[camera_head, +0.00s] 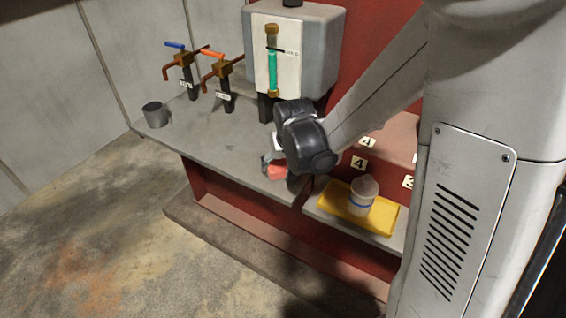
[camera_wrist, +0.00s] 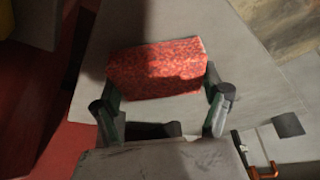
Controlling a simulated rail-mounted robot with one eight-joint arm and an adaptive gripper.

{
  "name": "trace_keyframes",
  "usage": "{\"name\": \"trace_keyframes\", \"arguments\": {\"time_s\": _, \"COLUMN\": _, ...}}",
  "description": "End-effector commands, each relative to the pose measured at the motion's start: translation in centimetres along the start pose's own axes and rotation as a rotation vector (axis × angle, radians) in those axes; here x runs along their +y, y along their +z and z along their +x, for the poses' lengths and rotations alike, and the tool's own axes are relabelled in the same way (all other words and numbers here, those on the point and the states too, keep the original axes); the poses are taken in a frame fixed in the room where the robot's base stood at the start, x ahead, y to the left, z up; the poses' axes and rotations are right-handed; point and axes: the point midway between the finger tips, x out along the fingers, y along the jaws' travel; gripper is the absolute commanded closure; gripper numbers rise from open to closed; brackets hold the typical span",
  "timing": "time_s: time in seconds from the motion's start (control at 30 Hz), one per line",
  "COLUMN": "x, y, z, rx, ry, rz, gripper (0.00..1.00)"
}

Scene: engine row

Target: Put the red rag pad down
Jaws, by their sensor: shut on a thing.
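The red rag pad (camera_wrist: 157,69) is a speckled red block between the two fingers of my gripper (camera_wrist: 165,88) in the wrist view. My gripper is shut on it. In the head view the red pad (camera_head: 277,172) shows below my dark wrist, over the grey bench top (camera_head: 215,140) near its front edge. The gripper (camera_head: 272,164) is partly hidden by the wrist there. I cannot tell whether the pad touches the bench.
A yellow tray (camera_head: 330,208) with a white container (camera_head: 362,196) stands to the right. A metal cup (camera_head: 155,114) stands at the bench's left end. Two valves (camera_head: 183,60) (camera_head: 222,68) and a grey tank (camera_head: 318,45) with a green gauge stand behind. The bench's left middle is clear.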

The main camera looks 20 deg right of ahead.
Motion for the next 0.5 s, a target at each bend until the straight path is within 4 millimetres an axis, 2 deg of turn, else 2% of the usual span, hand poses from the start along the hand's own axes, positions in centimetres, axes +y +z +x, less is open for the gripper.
{"name": "trace_keyframes", "arguments": {"time_s": 0.2, "x": 0.00, "y": 0.14, "z": 0.36, "rx": 0.000, "ry": 0.000, "rz": 0.000, "gripper": 0.64}}
{"name": "trace_keyframes", "arguments": {"time_s": 0.23, "x": 0.00, "y": 0.12, "z": 0.31, "rx": 0.000, "ry": 0.000, "rz": 0.000, "gripper": 0.19}}
{"name": "trace_keyframes", "arguments": {"time_s": 0.37, "x": 0.00, "y": 0.09, "z": 0.23, "rx": 0.000, "ry": 0.000, "rz": 0.000, "gripper": 0.02}}
{"name": "trace_keyframes", "arguments": {"time_s": 0.5, "x": 0.00, "y": 0.09, "z": 0.23, "rx": 0.000, "ry": 0.000, "rz": 0.000, "gripper": 0.02}}
